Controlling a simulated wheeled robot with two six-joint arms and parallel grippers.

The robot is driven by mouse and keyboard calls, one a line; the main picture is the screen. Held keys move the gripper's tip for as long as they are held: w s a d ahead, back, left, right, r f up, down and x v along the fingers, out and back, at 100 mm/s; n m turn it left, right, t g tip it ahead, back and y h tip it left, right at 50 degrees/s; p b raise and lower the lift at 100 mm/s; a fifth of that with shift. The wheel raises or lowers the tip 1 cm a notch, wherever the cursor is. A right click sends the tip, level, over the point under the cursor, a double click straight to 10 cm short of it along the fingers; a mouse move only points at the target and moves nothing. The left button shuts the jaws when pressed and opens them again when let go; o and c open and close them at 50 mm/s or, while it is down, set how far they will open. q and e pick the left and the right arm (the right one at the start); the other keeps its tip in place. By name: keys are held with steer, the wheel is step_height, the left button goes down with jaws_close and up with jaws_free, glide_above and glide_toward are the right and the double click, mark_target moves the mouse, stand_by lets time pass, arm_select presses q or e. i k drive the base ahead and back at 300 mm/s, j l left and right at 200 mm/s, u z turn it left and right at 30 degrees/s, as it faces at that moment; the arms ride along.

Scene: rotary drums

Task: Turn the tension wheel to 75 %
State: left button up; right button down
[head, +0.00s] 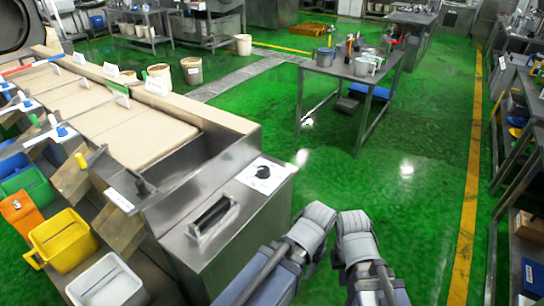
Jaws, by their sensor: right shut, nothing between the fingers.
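A black round knob (262,171) sits on a white dial plate (261,177) on top of the steel cabinet (235,215) at the end of the drum line; it is the likely tension wheel. The dial marks are too small to read. My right gripper (352,217) is at bottom centre, shut and empty, to the right of the cabinet and apart from the knob. My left gripper (318,214) is beside it, also apart from the knob; its fingers cannot be made out.
A black handle (212,217) lies on the cabinet top in front of the knob. Yellow (62,240), white (105,282) and green (25,190) bins stand at left. A steel table (350,72) with pots stands behind. The green floor right of the cabinet is clear.

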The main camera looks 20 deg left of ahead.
mark_target(263, 172)
steer(key=i+l, duration=0.15)
steer(key=i, duration=0.25)
steer(key=i+l+u, duration=0.1)
steer(key=i, duration=0.25)
steer(key=i+l, duration=0.2)
steer(key=i, duration=0.2)
steer(key=u, duration=0.05)
